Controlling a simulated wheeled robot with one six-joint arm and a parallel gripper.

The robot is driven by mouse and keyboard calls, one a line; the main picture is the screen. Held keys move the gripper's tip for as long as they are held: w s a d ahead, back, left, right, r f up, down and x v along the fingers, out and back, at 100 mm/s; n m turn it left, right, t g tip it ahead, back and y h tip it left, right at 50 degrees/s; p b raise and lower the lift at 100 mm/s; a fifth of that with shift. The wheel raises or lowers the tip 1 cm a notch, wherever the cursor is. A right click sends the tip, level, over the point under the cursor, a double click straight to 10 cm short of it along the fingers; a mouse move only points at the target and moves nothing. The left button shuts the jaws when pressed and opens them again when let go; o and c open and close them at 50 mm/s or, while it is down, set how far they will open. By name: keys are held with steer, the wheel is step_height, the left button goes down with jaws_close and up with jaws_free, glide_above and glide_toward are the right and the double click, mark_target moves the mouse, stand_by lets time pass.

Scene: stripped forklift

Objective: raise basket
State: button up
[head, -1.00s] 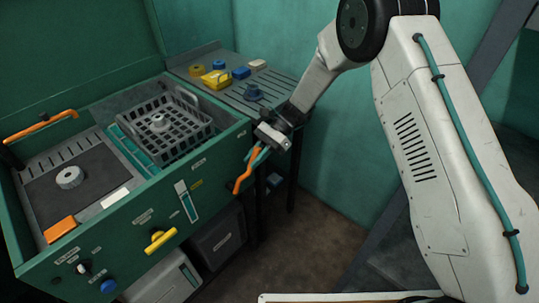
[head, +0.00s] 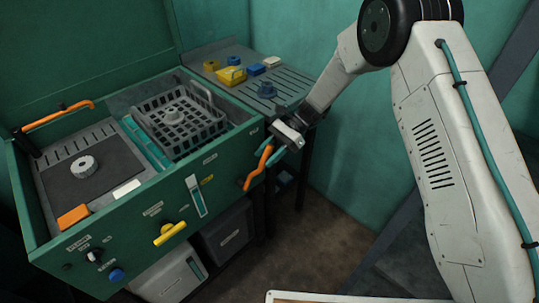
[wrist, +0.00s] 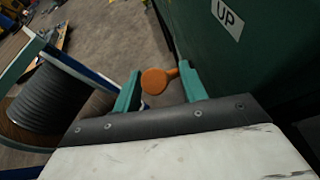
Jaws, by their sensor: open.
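The grey mesh basket (head: 207,133) sits in the right-hand bay of the green washing station (head: 150,195), with a pale round part inside it. An orange lever (head: 256,170) is on the station's right end. In the wrist view its round orange knob (wrist: 154,81) shows between the two teal fingers of my gripper (wrist: 160,76), beside a green panel with a white "UP" label (wrist: 227,18). My gripper (head: 270,150) is open at the lever's upper end. I cannot tell whether the fingers touch the lever.
A slotted side bench (head: 300,87) with yellow, blue and cream items stands behind the station's right end. A second orange handle (head: 58,116) is at the left. A yellow handle (head: 170,233) is on the front panel. Open floor (head: 310,230) lies to the right.

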steer(key=v, duration=0.7)
steer(key=shift+d, duration=0.2)
steer(key=shift+w+r, duration=0.1)
